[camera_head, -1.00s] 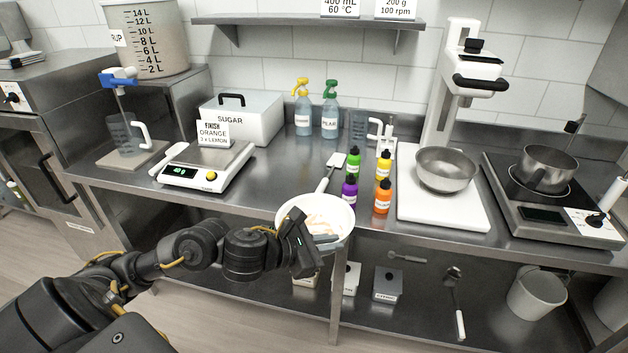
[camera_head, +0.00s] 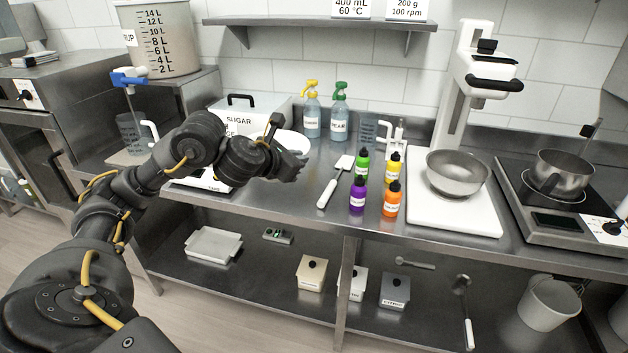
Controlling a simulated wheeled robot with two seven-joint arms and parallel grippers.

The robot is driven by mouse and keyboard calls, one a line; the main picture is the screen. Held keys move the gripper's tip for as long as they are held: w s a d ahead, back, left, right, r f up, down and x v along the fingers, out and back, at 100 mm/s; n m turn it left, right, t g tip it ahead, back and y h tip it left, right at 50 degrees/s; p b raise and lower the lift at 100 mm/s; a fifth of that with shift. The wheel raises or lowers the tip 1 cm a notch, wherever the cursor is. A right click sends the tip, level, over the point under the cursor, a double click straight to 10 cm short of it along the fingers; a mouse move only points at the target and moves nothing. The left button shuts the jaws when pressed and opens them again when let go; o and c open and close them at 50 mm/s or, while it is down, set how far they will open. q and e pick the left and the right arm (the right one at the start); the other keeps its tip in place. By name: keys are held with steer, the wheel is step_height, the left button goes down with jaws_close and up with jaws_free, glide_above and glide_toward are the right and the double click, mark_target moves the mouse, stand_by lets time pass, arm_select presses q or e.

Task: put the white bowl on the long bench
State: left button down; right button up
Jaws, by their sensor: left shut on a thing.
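The white bowl (camera_head: 291,140) shows only in part behind my left gripper (camera_head: 286,158), over the back left part of the long bench (camera_head: 275,196). My left gripper is shut on the bowl. The arm hides most of the bowl, and I cannot tell whether the bowl touches the bench. My right gripper is not in view.
The sugar box (camera_head: 245,110) and the scale (camera_head: 205,182) stand left of the bowl, partly behind my arm. Two spray bottles (camera_head: 338,112) stand behind it. A spatula (camera_head: 335,182) and several small colour bottles (camera_head: 358,196) are to the right. The bench front centre is clear.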

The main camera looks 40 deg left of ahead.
arm_select(q)
steer(key=w+a+f, duration=0.1)
steer(key=w+a+f+b, duration=0.1)
steer(key=w, duration=0.1)
steer(key=w+a+f, duration=0.1)
steer(key=w+a, duration=0.1)
steer(key=shift+w+a+f, duration=0.1)
steer(key=shift+w+f, duration=0.05)
steer(key=shift+f, duration=0.05)
steer(key=w+a+f, duration=0.1)
steer(key=f, duration=0.2)
steer(key=w+a+f, duration=0.1)
steer(key=w+f, duration=0.1)
steer(key=f, duration=0.1)
steer(key=w+a+f, duration=0.1)
steer(key=f, duration=0.2)
steer(key=shift+w+a, duration=0.35)
steer(key=shift+w, duration=0.05)
steer(key=shift+f, duration=0.15)
steer(key=c, duration=1.9)
jaws_free()
steer(key=o, duration=0.4)
steer(key=shift+s+d, duration=0.1)
